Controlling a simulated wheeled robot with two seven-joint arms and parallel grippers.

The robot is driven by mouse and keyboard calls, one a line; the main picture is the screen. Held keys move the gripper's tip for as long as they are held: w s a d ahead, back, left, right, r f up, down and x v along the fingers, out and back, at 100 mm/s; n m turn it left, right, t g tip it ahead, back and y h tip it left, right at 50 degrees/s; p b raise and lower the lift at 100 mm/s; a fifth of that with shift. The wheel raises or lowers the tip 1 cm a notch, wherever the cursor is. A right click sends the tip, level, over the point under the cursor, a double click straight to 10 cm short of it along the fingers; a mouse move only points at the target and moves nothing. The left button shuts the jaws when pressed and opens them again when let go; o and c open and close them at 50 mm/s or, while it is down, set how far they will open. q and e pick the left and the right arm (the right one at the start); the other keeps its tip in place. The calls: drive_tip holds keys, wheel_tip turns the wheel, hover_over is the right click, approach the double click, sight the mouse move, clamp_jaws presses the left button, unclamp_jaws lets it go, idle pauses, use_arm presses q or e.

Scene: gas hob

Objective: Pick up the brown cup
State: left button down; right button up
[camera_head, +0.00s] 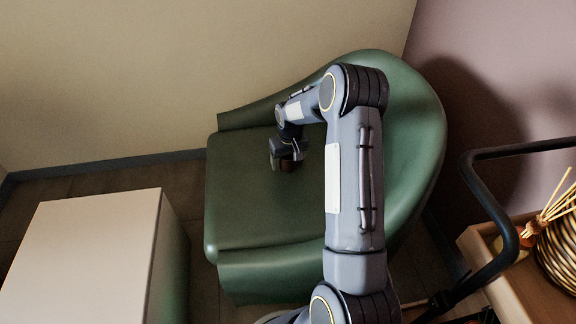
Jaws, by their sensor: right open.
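My right gripper (284,157) hangs low over the seat of the green armchair (240,195), pointing down. It is open. A small dark brown patch (287,166) shows right at its fingers and looks like the brown cup on the seat. Most of it is hidden by the gripper, so I cannot tell whether the fingers are around it or beside it, or whether they touch it. My left gripper is not in view.
A white box-like table (85,250) stands at the left, apart from the chair. At the right are a black curved rail (485,190), a wooden surface (520,285), a striped vase (562,250) and reed sticks (555,207). Walls close off the back.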

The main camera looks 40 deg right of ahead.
drive_tip(key=shift+r, duration=0.1)
drive_tip(key=c, duration=1)
